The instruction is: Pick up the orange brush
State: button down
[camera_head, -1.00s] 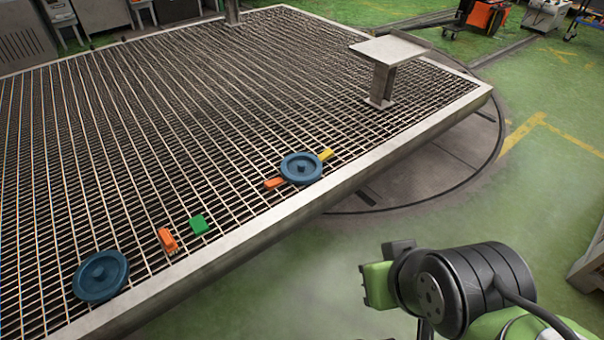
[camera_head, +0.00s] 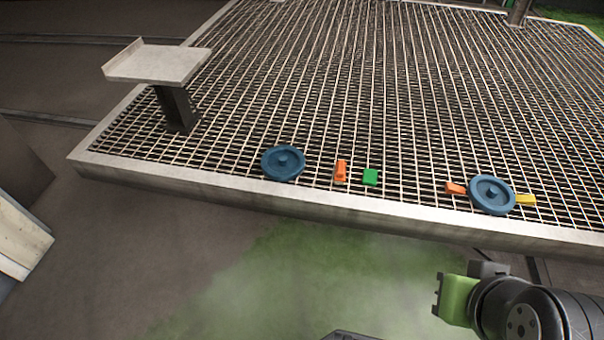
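Two small orange things lie on a metal grating near its front edge. One orange piece (camera_head: 340,171) stands out between a blue round lid-like disc (camera_head: 283,162) and a green block (camera_head: 370,177). The other orange piece (camera_head: 455,188) pokes out from the left side of a second blue disc (camera_head: 492,195), which may hide part of it. I cannot tell for sure which is the brush. My gripper (camera_head: 440,297) is at the lower right, in front of the grating and apart from everything on it. Its fingers are too unclear to read.
A yellow piece (camera_head: 525,199) shows at the right side of the second disc. The grating platform has a raised pale metal rim (camera_head: 330,208). A small pedestal table (camera_head: 158,64) stands at its left end. Open floor (camera_head: 260,280) lies before the platform.

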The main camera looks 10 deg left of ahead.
aim_at(341, 165)
jog(key=u, duration=0.45)
jog(key=i+u, duration=0.45)
jog(key=i+l+u, duration=0.3)
jog(key=u, duration=0.15)
jog(key=i+l+u, duration=0.45)
jog(key=i+j, duration=0.05)
